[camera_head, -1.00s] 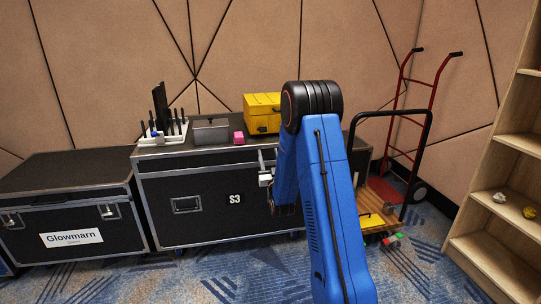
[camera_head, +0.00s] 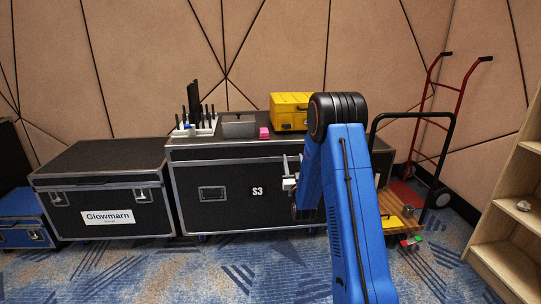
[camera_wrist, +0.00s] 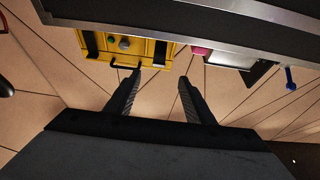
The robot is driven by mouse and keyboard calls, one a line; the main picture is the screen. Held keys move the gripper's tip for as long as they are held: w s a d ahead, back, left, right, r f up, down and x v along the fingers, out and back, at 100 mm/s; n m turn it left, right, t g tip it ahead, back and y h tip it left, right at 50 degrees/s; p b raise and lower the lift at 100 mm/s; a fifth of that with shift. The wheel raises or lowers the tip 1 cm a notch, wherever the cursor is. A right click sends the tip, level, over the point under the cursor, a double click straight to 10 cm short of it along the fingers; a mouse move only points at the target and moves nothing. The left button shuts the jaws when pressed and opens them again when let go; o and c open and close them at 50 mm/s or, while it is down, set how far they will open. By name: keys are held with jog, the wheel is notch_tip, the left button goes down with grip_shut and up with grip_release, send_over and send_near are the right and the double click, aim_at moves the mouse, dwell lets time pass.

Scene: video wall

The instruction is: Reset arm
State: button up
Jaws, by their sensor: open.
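My blue arm (camera_head: 350,215) rises from the bottom right of the head view and bends at a black joint, with its forearm folded down in front of the S3 case. My gripper (camera_wrist: 160,77) shows in the wrist view with its two dark fingers apart and nothing between them. In the head view my gripper is largely hidden by the arm. The wrist view looks inverted, with the yellow toolbox (camera_wrist: 125,48) beyond the left finger.
The black S3 case (camera_head: 235,205) carries the yellow toolbox (camera_head: 290,108), a grey bin (camera_head: 239,127), a pink block (camera_head: 264,133) and a white tool holder. The Glowmarn case (camera_head: 105,190) stands left. A trolley, a red hand truck (camera_head: 432,100) and shelves (camera_head: 510,252) stand right.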

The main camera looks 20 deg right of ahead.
jog(key=shift+r, duration=0.1)
jog(key=s+a+r+n+g+y, duration=0.2)
jog(key=s+a+r+g+y, duration=0.2)
jog(key=s+a+r+g, duration=0.6)
jog(key=s+a+f+g, duration=0.1)
jog(key=s+a+g, duration=0.1)
jog(key=s, duration=1.3)
jog(key=s+a+f+g+y, duration=0.1)
jog(key=s+a, duration=0.4)
jog(key=s, duration=1.1)
jog(key=s+a+f+n+g+y, duration=0.1)
jog(key=s+a+g, duration=0.3)
jog(key=s, duration=1.1)
jog(key=shift+s+a+f, duration=0.15)
jog(key=shift+s+f, duration=0.1)
jog(key=shift+f, duration=0.05)
